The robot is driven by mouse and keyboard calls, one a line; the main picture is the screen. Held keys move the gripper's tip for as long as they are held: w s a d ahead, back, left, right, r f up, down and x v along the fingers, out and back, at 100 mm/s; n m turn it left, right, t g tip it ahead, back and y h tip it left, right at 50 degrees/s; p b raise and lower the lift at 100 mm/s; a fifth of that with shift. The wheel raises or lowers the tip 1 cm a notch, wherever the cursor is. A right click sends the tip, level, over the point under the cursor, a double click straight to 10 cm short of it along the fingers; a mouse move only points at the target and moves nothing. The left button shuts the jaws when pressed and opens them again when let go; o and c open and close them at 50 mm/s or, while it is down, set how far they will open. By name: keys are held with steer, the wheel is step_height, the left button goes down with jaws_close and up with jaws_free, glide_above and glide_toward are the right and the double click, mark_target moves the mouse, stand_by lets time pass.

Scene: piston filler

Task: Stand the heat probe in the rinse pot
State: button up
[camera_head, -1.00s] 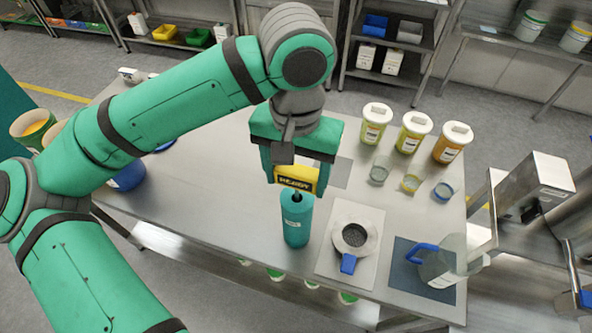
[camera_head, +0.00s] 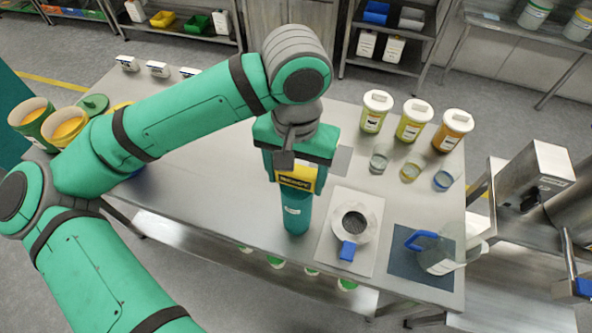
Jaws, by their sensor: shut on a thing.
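The heat probe (camera_head: 297,177) shows as a yellow block with a dark display on its face. My gripper (camera_head: 297,183) is shut on this block, one finger on each side, pointing down. The rinse pot (camera_head: 297,213) is a teal cylinder with a white label, standing upright on the table. The yellow block is right above the pot and covers its mouth in this view. No stem of the probe shows below the block. I cannot tell whether the block touches the rim.
A sieve (camera_head: 354,221) with a blue handle lies on a pale mat right of the pot. A jug (camera_head: 440,256) stands on a dark mat. Several white-lidded jars (camera_head: 412,121) and small glasses (camera_head: 410,172) stand at the back right. The table's front edge is close to the pot.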

steer(key=shift+f, duration=0.3)
steer(key=o, duration=1.1)
steer(key=shift+r, duration=0.1)
step_height(320, 180, up, 11)
steer(key=shift+f, duration=0.15)
